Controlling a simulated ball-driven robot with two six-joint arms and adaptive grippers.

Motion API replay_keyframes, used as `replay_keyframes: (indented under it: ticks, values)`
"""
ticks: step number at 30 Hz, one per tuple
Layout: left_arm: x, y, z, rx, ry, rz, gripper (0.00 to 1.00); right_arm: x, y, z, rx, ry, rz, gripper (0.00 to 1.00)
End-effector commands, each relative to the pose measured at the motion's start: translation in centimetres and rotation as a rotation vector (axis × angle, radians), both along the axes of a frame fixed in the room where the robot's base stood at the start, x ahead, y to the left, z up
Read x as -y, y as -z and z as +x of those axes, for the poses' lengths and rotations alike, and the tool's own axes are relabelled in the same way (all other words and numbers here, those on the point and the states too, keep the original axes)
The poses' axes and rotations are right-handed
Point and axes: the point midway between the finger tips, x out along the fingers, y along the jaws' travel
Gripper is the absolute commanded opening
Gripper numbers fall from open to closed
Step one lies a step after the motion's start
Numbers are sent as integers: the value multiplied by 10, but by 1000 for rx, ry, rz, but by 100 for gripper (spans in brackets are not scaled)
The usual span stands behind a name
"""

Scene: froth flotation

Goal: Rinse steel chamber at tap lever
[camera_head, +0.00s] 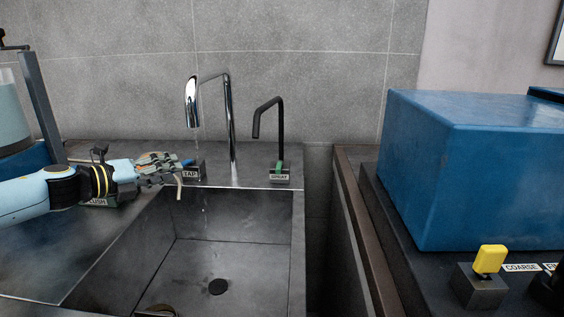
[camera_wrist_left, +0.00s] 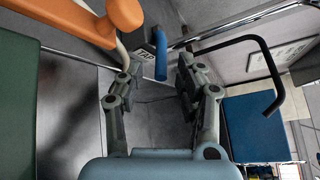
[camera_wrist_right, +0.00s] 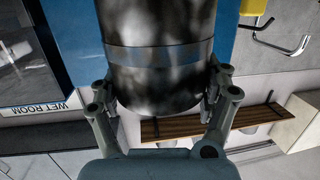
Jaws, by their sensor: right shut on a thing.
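The steel chamber (camera_wrist_right: 160,60), a dark mottled cylinder with a lighter band, fills the top middle of the right wrist view. My right gripper (camera_wrist_right: 161,100) is shut on it, with one finger on each side. The blue tap lever (camera_head: 189,162) stands behind the sink by a TAP label (camera_head: 189,174). My left gripper (camera_head: 172,167) is beside the lever. In the left wrist view its fingers are open and apart, with the blue lever (camera_wrist_left: 161,57) beyond the gap between them. A thin trickle shows below the chrome spout (camera_head: 192,103).
The dark sink (camera_head: 200,254) has a round drain (camera_head: 218,286). A black spray tap (camera_head: 268,117) with a green lever stands right of the chrome one. A large blue box (camera_head: 470,170) and a yellow switch (camera_head: 490,259) are at the right. An orange part (camera_wrist_left: 124,14) shows in the left wrist view.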

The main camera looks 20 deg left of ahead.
Motion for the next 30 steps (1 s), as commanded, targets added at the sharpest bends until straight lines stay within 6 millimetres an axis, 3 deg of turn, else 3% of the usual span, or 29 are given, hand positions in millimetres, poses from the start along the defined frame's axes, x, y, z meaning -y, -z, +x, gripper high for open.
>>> replay_keyframes:
  ticks: [5, 12, 30]
  values:
    - [-7, -4, -24, -5, 3, 4, 36, 0, -2, 0, 5, 0, 2, 20]
    - [-12, -9, -40, -1, 1, 2, 36, 0, -2, 0, 5, 0, 2, 20]
    - [-13, -13, -45, 1, -1, 1, 36, 0, -5, 0, 6, 0, 2, 20]
